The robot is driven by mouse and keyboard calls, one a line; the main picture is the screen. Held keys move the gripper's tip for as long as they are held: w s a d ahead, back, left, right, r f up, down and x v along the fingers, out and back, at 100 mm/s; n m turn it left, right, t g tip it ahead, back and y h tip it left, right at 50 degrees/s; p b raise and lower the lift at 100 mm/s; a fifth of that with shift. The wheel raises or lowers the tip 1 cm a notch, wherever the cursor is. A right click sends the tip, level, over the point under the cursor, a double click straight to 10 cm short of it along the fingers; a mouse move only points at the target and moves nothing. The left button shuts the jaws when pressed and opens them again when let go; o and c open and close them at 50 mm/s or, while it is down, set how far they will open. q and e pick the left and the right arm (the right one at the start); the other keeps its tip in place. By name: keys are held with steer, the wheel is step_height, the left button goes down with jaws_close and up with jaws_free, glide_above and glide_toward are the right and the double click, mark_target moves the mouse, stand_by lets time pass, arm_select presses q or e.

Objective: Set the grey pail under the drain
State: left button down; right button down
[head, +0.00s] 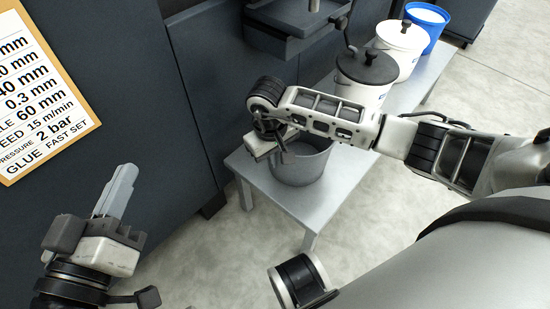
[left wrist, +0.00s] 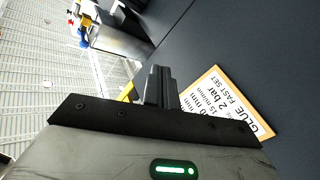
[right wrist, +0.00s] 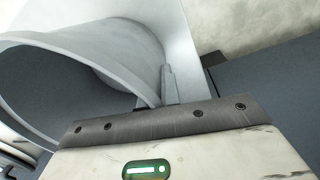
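The grey pail (head: 302,166) is an open, empty-looking bucket at the near end of a low grey bench (head: 318,205). I cannot tell whether its base touches the bench. My right gripper (head: 277,146) is at the pail's left rim, its fingers close together on the wall. In the right wrist view the pail (right wrist: 125,50) fills the upper left, its rim meeting the fingers (right wrist: 168,84). My left gripper (head: 117,190) is shut and empty at the lower left, away from the pail. I cannot make out a drain outlet clearly; a dark box (head: 290,38) juts from the machine above the bench.
The dark machine body (head: 150,80) lies to the left, with a settings sheet (head: 40,95). Bare concrete floor (head: 480,85) is open on the right.

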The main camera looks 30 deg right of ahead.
arm_select(q)
steer(key=shift+w+r, duration=0.1)
steer(key=shift+r, duration=0.15)
arm_select(e)
steer(key=c, duration=1.6)
jaws_free()
arm_select(q)
steer(key=shift+r, duration=0.1)
